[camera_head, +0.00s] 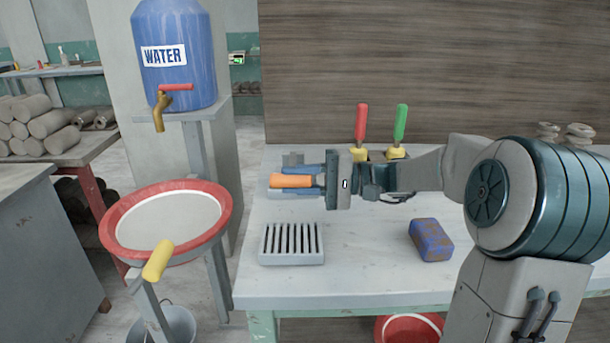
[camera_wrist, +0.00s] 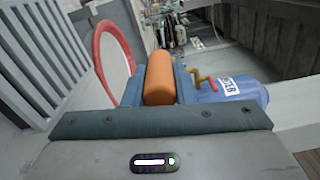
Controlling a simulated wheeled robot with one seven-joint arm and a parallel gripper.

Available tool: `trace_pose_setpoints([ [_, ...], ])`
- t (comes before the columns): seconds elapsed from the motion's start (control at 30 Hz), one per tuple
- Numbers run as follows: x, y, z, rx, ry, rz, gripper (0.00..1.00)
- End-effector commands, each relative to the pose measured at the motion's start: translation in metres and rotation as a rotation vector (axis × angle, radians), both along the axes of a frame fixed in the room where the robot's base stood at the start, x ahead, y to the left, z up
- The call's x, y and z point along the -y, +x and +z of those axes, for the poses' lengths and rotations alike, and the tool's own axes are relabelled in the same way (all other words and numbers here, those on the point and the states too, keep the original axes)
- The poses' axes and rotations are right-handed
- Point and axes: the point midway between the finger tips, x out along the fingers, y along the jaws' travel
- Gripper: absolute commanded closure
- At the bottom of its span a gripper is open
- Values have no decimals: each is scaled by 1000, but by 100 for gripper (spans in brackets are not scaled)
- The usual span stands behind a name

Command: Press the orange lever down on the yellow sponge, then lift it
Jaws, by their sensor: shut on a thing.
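The orange lever (camera_head: 291,181) shows as a short orange cylinder between the blue fingers of my gripper (camera_head: 310,180). My gripper is shut on it, and its free end points left, over the far left part of the table. In the wrist view the orange lever (camera_wrist: 161,77) stands out between the fingertips (camera_wrist: 162,90). No plainly yellow sponge shows. A yellow cylinder (camera_head: 159,260) is at the front of the red-rimmed basin. A blue block with brown patches (camera_head: 430,240) lies on the table. What is under the lever is partly hidden by my gripper.
A grey slotted rack (camera_head: 291,244) is on the table's front left. Red-handled (camera_head: 361,122) and green-handled (camera_head: 400,124) tools stand behind my gripper. The red-rimmed basin (camera_head: 109,238) and blue water tank (camera_head: 176,70) are to the left. The front middle of the table is clear.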

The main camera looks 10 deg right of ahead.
Motion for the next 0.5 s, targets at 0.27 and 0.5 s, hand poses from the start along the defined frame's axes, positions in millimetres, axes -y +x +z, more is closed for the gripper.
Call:
trace_pose_setpoints([
  [0.27,-2,-1,-4,-4,0,3,100],
  [0.5,-1,-1,-4,-4,0,3,69],
])
